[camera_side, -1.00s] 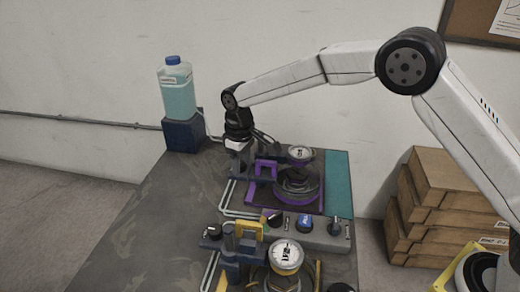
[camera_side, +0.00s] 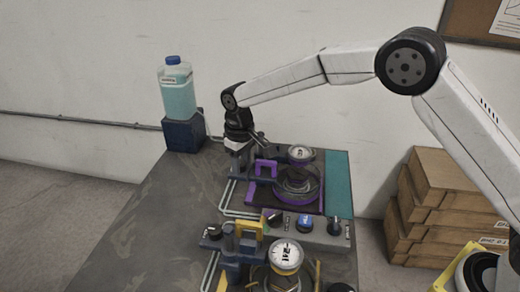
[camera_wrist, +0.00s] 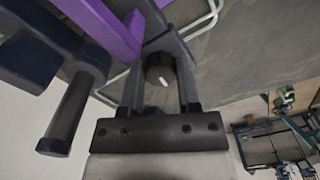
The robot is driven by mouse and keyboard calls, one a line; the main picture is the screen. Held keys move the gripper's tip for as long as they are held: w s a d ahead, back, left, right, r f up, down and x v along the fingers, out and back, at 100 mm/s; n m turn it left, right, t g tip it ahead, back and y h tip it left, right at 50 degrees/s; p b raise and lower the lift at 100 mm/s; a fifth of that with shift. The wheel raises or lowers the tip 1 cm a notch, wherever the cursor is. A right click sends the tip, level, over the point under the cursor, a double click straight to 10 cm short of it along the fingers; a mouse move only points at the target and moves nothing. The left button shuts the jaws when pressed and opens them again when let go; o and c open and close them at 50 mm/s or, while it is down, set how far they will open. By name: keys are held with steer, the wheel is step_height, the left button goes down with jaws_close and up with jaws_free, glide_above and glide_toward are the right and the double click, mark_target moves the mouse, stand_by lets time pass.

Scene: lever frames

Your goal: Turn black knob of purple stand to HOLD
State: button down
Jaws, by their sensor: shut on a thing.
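The purple stand (camera_side: 266,169) stands at the back of the table in the side view, with a round vessel and a white gauge (camera_side: 300,153) beside it. Its purple frame also shows at the top left of the wrist view (camera_wrist: 105,22). The black knob (camera_wrist: 160,70) with a white pointer mark sits between my fingers in the wrist view. My gripper (camera_wrist: 160,78) points down and is shut on the knob. In the side view my gripper (camera_side: 236,162) is at the left of the purple stand and hides the knob. No HOLD label is readable.
A yellow stand (camera_side: 250,230) with its own black knob (camera_side: 213,232) and gauge (camera_side: 286,256) is in front. A grey control box (camera_side: 320,232) lies between the stands. A blue-capped jug (camera_side: 177,90) stands behind left. The table's left side is clear.

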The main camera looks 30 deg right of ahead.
mark_target(241, 164)
steer(key=m, duration=0.6)
steer(key=shift+a+m, duration=0.15)
steer(key=shift+m, duration=0.25)
steer(key=m, duration=0.6)
steer(key=shift+w+a+r, duration=0.1)
steer(key=shift+m, duration=0.3)
steer(key=c, duration=0.6)
jaws_free()
steer(key=shift+r, duration=0.1)
steer(key=shift+r, duration=3.8)
